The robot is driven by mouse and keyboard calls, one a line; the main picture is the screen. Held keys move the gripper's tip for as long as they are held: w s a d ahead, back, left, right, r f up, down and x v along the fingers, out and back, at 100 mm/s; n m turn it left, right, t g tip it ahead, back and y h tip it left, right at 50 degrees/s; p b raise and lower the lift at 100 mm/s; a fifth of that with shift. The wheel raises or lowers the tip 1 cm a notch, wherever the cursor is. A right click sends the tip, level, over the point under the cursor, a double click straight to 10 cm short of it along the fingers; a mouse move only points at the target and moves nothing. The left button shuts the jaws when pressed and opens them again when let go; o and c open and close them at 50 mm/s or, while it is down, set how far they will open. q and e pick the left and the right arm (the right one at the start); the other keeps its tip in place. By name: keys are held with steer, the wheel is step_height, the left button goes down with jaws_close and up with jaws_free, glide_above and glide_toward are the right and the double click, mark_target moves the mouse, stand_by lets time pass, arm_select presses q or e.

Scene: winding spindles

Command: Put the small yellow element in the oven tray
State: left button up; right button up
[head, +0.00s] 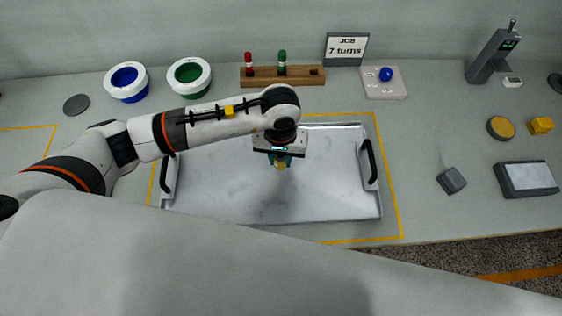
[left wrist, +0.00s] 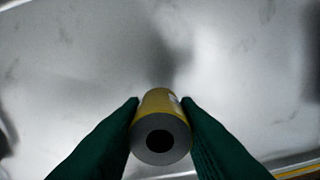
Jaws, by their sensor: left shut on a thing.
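The small yellow element (left wrist: 155,100) is a short cylinder with a grey end and a dark hole in it. My left gripper (head: 281,163) is shut on it; in the left wrist view the green fingers (left wrist: 160,125) press on both its sides. In the head view the element (head: 280,166) shows just below the fingers, over the middle of the oven tray. The oven tray (head: 220,195) is a shiny metal tray with black handles at its left and right ends. Its floor looks bare. I cannot tell how far above the floor the element hangs. My right gripper is not in view.
Blue (head: 126,82) and green (head: 189,77) bowls with white rims stand behind the tray. A wooden rack (head: 262,77) holds red and green pieces. A "7 turns" sign (head: 346,48) stands at the back. A yellow disc (head: 500,128) and yellow block (head: 540,125) lie at right.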

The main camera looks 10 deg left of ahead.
mark_target(281, 165)
arm_select(q)
step_height(281, 165, down, 4)
steer(key=shift+r+p, duration=0.1)
steer(key=shift+p, duration=0.35)
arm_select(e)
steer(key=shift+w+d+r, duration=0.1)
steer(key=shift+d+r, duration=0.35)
arm_select(q)
steer(key=shift+f+b, duration=0.25)
steer(key=shift+b, duration=0.05)
steer(key=o, duration=1)
steer(key=shift+c, duration=0.2)
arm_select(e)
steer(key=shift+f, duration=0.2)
arm_select(q)
steer(key=shift+r, duration=0.15)
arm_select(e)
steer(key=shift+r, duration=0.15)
